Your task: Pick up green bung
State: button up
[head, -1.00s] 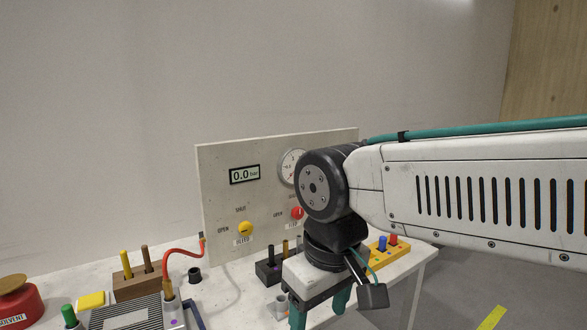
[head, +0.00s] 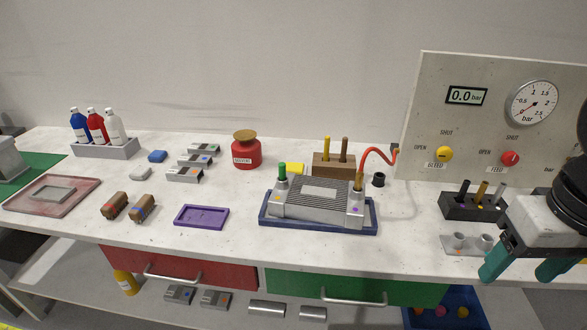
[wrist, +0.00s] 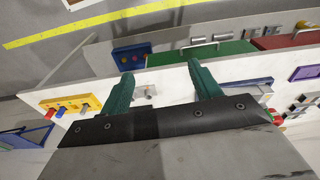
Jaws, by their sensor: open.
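The green bung (head: 282,169) stands upright at the left port of a grey ribbed block (head: 318,203). That block sits in a dark blue tray (head: 317,227) on the bench. My gripper (head: 518,274) is at the right edge of the head view, far to the right of the bung, near the front of the bench. Its green fingers are apart with nothing between them, also in the wrist view (wrist: 160,72). I cannot make out the bung in the wrist view.
A red hose (head: 376,153) runs from the block's right port to the panel (head: 475,140). A wooden peg holder (head: 334,166), yellow pad (head: 290,168) and red solvent can (head: 246,152) stand behind. A purple tray (head: 202,224) lies left. Bench in front is clear.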

aim_at(281, 166)
jog(key=z, duration=3.15)
jog(key=k, duration=2)
jog(key=u, duration=1.9)
